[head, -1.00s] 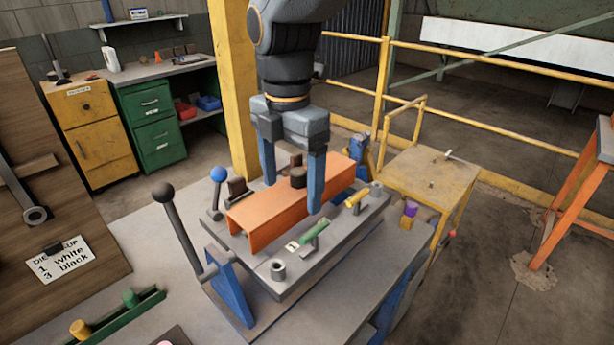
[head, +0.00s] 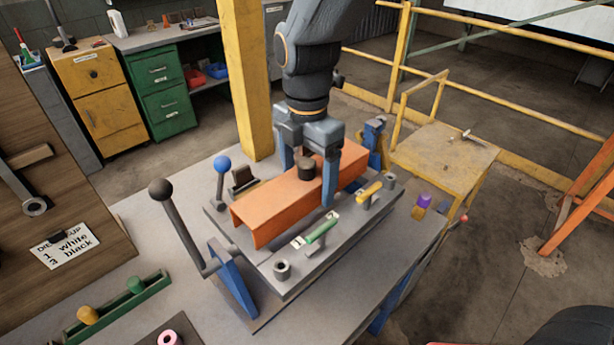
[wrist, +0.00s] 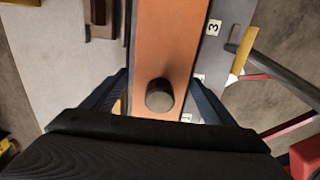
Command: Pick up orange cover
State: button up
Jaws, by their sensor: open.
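The orange cover (head: 268,210) is a long channel-shaped piece lying on the grey fixture plate (head: 285,275) on the bench. A dark round knob (head: 306,168) stands on its top. My gripper (head: 307,188) is open, with its blue fingers straddling the cover, one on each side of the knob. In the wrist view the cover (wrist: 168,40) runs up the picture between the fingers, and the knob (wrist: 160,96) sits between them. I cannot tell whether the fingers touch the cover's sides.
A lever with a black ball (head: 161,190) and one with a blue ball (head: 222,164) rise left of the cover. A green handle (head: 322,229) and a yellow handle (head: 370,191) lie along its right side. A green tray (head: 120,308) is at front left.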

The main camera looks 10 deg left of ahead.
jog(key=shift+f, duration=0.6)
jog(key=c, duration=1.2)
jog(key=shift+r, duration=0.1)
jog(key=shift+c, duration=0.2)
